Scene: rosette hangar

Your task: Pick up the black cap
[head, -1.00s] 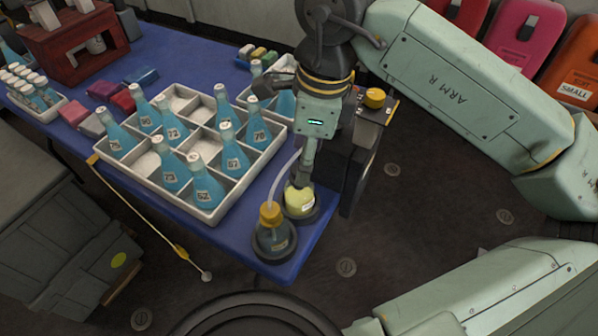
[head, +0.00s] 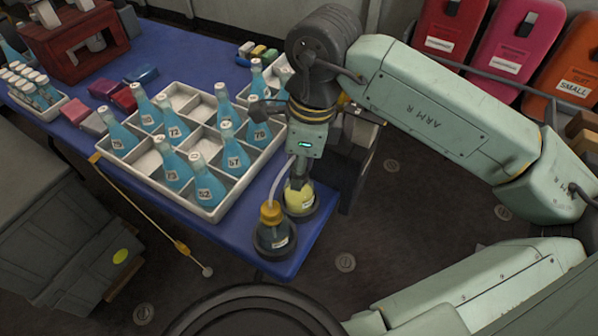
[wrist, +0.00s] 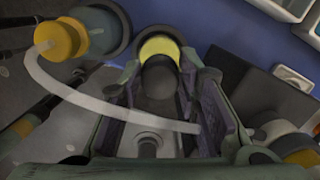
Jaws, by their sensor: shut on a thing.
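The black cap (wrist: 158,78) shows in the wrist view between the two fingers of my gripper (wrist: 160,95), in front of a flask with yellow liquid (wrist: 160,48). My gripper is shut on the cap. In the head view my gripper (head: 298,178) points down over the same yellow flask (head: 301,197), which stands in a dark round base at the table's near right corner. The fingers mostly hide the cap there. I cannot tell whether the cap touches the flask's neck.
A flask with a yellow cap (head: 270,215) stands close on the left, and a pale tube (wrist: 90,100) runs from it past my gripper. A divided white tray (head: 205,208) of blue bottles is to the left on the blue table (head: 180,55).

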